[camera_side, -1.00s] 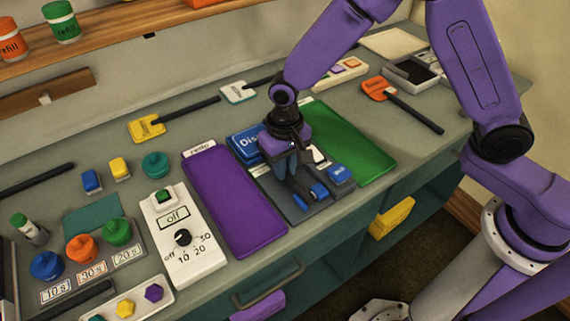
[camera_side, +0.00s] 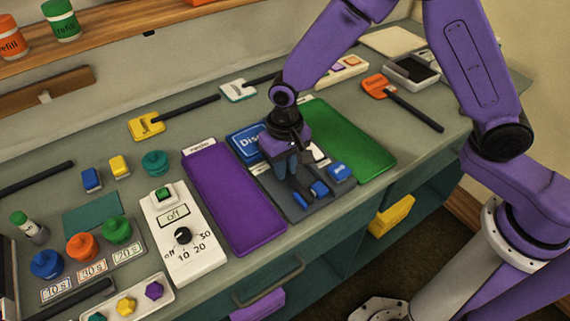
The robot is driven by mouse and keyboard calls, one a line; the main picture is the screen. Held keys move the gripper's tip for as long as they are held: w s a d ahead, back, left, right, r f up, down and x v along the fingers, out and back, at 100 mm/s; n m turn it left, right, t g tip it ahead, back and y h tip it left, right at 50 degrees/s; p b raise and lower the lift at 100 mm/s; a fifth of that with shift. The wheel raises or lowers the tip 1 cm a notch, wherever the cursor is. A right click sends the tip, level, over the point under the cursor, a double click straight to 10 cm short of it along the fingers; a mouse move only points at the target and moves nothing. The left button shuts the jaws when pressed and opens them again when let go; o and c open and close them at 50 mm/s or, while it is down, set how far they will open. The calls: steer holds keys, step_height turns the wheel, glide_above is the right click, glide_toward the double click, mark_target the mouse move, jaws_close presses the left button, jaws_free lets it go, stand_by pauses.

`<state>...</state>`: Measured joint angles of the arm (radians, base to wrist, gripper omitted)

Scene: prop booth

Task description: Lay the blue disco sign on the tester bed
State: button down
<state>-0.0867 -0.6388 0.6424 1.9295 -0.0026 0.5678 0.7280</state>
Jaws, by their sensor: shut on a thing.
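The blue disco sign (camera_side: 243,141), with white lettering partly readable as "Dis", shows at the back end of the dark grey bed (camera_side: 292,209), which I take for the tester bed. My gripper (camera_side: 300,184) points down over the bed, just to the front right of the sign's face. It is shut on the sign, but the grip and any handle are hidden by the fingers. Whether the sign touches the bed I cannot tell. Blue blocks (camera_side: 340,172) sit at the bed's front right, close to my fingertips.
A purple mat (camera_side: 235,200) lies left of the bed and a green mat (camera_side: 350,145) right of it. Yellow (camera_side: 147,126), white (camera_side: 238,91) and orange (camera_side: 376,88) paddle signs lie around. A white dial box (camera_side: 183,260) reads "off".

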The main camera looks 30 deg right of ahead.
stand_by(0.4)
steer(key=c, duration=0.9)
jaws_free()
steer(key=shift+o, duration=0.2)
steer(key=shift+r, duration=3.95)
